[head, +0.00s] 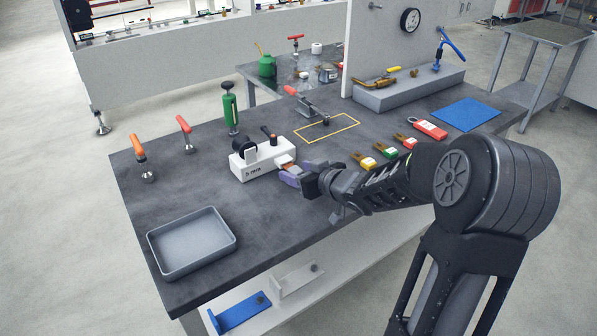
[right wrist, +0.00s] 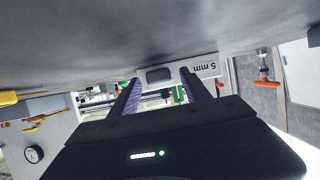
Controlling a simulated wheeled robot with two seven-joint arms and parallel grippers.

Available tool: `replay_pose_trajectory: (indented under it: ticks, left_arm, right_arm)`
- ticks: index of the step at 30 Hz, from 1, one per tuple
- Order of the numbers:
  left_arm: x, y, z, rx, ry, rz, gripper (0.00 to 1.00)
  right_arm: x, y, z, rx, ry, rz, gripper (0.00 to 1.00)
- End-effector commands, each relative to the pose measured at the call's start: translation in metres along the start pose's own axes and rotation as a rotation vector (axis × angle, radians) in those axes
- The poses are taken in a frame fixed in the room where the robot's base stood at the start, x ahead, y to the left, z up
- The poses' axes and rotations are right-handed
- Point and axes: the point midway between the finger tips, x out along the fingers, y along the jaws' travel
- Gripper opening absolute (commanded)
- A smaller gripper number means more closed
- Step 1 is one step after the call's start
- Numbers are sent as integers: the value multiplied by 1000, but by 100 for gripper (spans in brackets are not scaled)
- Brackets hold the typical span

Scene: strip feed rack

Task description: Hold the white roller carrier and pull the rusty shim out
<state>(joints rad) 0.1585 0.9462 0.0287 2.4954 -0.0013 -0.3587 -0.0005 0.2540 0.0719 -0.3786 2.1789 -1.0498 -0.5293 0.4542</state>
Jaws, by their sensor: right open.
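The white roller carrier (head: 251,168) marked "5 mm" stands on the dark bench, with a dark round disc and an orange-topped knob on top. A small rusty-orange piece, apparently the shim (head: 287,163), shows at its right end, partly hidden by my gripper. My right gripper (head: 289,175) is open, its purple fingers close to that end. In the right wrist view the carrier (right wrist: 205,68) appears upside down beyond the two spread fingers, with a dark rectangle on its end face between them. Contact is not clear. My left gripper is not in view.
A grey tray (head: 154,257) lies at the front left. A toggle clamp (head: 311,107), a yellow outline, tagged pieces (head: 367,161) and a blue mat (head: 466,114) lie right.

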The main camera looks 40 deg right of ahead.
Motion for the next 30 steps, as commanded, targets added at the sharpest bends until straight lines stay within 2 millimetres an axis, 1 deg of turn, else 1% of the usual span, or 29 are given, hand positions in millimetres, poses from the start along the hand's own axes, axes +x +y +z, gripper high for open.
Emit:
replay_pose_trajectory:
  ticks: [5,15,18,21,30]
  left_arm:
    - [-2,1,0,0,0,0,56]
    - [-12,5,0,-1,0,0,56]
    - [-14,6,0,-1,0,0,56]
    - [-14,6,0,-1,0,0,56]
    - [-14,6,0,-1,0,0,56]
  right_arm:
    - [-11,1,-1,0,1,2,56]
    - [-65,1,-2,1,2,2,56]
    - [-74,0,-1,0,1,1,56]
    - [-78,0,0,0,0,1,56]
    - [-78,0,0,0,0,0,56]
